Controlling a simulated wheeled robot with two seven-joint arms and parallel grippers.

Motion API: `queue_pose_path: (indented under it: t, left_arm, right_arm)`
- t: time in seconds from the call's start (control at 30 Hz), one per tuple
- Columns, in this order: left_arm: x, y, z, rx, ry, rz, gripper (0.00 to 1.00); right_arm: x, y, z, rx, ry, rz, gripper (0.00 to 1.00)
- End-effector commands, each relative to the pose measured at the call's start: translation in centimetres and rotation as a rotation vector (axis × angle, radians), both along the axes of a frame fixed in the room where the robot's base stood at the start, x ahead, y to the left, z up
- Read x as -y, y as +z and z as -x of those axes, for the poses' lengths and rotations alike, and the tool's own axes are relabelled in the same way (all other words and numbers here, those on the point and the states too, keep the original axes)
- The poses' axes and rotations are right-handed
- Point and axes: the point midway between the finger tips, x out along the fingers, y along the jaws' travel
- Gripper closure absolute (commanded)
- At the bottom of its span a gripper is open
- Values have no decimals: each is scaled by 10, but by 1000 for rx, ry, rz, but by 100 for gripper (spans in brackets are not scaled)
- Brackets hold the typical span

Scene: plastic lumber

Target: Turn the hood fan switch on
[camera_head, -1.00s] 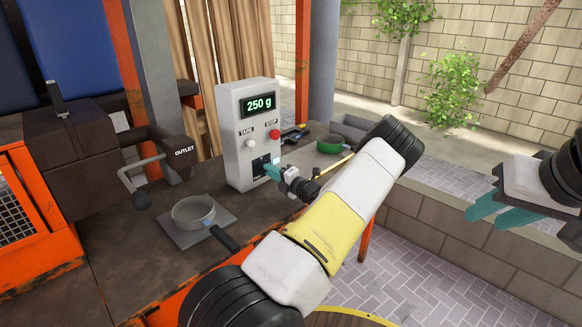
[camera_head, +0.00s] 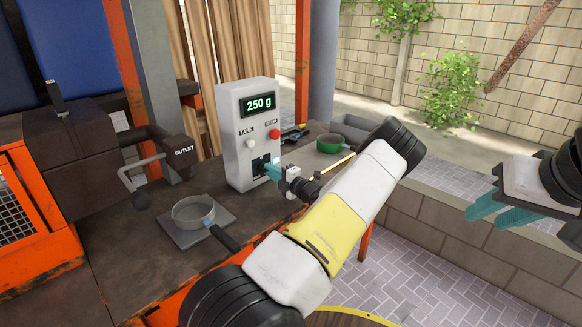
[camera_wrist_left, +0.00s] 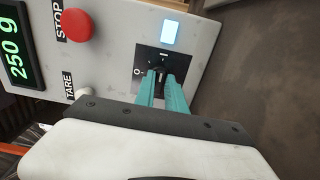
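The grey control box (camera_head: 237,155) stands upright on the workbench. Its switch is a dark knob (camera_wrist_left: 161,74) on a black plate (camera_wrist_left: 150,60) low on the front, with a white O mark beside it. A lit pale-blue panel (camera_wrist_left: 170,32) is next to the plate. My left gripper (camera_head: 266,171) is at the plate; its teal fingers (camera_wrist_left: 162,80) lie close together with the knob between their tips. The fingers partly hide the knob, so its exact setting is unclear. My right gripper (camera_head: 487,207) is open and empty at the right, away from the bench.
The box has a green "250 g" display (camera_head: 258,104), a red STOP button (camera_head: 275,134) and a white TARE button (camera_head: 250,143). A pan (camera_head: 193,212) sits on a grey plate at front left. A green pan (camera_head: 331,144) stands behind my left arm. A machine outlet (camera_head: 180,152) is at left.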

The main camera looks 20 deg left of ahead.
Motion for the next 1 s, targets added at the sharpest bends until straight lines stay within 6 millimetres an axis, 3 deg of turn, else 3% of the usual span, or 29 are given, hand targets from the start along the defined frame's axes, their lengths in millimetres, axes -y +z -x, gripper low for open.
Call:
queue_pose_path:
  t: [0.1,0.47,0.8,1.0]
  left_arm:
    - [0,-1,0,0,-1,1,65]
    - [5,0,2,1,0,0,65]
    - [55,0,22,1,-2,1,65]
    - [71,0,29,1,-1,1,65]
  right_arm:
    - [0,0,0,0,0,0,66]
    - [0,0,0,0,0,0,66]
    - [0,0,0,0,0,0,66]
    - [0,0,0,0,0,0,66]
